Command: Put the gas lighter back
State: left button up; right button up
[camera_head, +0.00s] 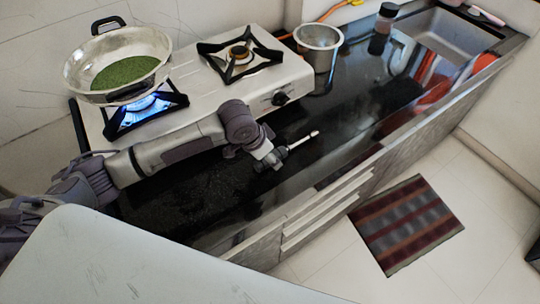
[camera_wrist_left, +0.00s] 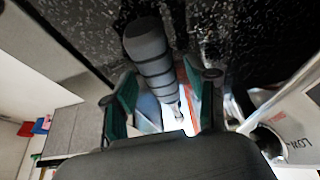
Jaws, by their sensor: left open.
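The gas lighter has a dark ribbed handle and a thin pale metal tip (camera_head: 302,140). It appears to lie on the black countertop (camera_head: 212,208) in front of the stove. My left gripper (camera_head: 272,157) is over the handle end in the head view and hides part of it. In the left wrist view the ribbed handle of the lighter (camera_wrist_left: 148,55) runs between the two green-padded fingers of my left gripper (camera_wrist_left: 162,95), which are apart. Whether a finger touches it, I cannot tell. My right gripper is not in view.
The white two-burner stove (camera_head: 262,98) stands behind my left arm. A pan (camera_head: 147,45) with green contents sits over a lit blue flame (camera_head: 140,110). A steel pot (camera_head: 318,50), a dark jar (camera_head: 382,28) and a sink (camera_head: 437,38) are further right.

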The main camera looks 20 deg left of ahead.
pick_arm(q)
jog(key=v, duration=1.1)
jog(key=shift+r, duration=0.15)
